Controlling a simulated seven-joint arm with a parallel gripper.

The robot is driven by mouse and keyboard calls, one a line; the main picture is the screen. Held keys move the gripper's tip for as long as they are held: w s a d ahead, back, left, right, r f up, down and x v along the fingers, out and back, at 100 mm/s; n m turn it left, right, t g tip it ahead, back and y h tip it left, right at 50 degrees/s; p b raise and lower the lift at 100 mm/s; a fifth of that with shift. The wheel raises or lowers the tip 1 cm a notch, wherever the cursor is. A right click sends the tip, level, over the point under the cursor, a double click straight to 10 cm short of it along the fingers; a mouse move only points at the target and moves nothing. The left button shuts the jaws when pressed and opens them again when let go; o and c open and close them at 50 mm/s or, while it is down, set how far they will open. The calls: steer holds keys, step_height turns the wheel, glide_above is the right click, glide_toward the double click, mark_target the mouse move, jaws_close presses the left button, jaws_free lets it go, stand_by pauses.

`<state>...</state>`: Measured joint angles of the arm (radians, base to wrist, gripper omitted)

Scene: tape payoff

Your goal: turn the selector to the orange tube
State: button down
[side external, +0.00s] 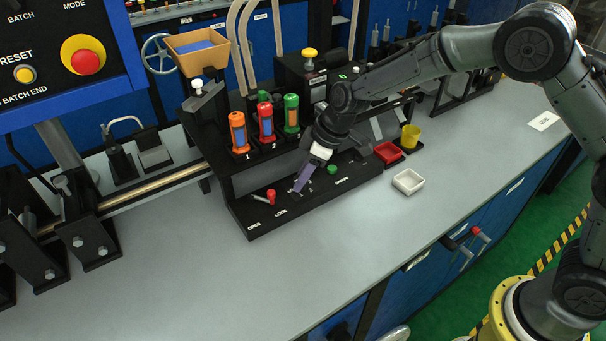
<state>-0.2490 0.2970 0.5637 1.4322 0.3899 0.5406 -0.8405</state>
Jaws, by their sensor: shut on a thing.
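The orange tube (238,132) stands upright at the left of a row of three, above the label 1. The red tube (266,122) stands above 2 and the green tube (291,114) at the right. My gripper (298,186) reaches down to the middle of the black front panel (255,226), below the tubes. It is shut on the selector, which is mostly hidden by the purple-grey fingers. I cannot tell which way the selector points. Small white marks show on the panel around the fingertips.
A red-topped lever (271,197) stands left of my gripper by the OPEN and LOCK labels. A green button (332,170) is close on the right. A red tray (387,152), yellow cup (410,136) and white tray (408,182) lie further right. The front bench is clear.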

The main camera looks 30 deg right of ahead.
steer(key=shift+n, duration=0.3)
steer(key=n+g, duration=0.1)
steer(key=n, duration=0.1)
steer(key=n+g+y, duration=0.1)
steer(key=n, duration=0.2)
steer(key=shift+w+d+n, duration=0.15)
steer(key=shift+w+n, duration=0.05)
steer(key=shift+n, duration=0.1)
steer(key=n+g, duration=0.2)
steer(key=n, duration=0.3)
steer(key=shift+w, duration=0.1)
steer(key=shift+n, duration=0.4)
steer(key=c, duration=0.5)
jaws_free()
steer(key=shift+r, duration=0.1)
steer(key=v, duration=1.3)
steer(key=shift+w+d+r, duration=0.15)
steer(key=shift+w+r, duration=0.05)
steer(key=shift+r, duration=0.05)
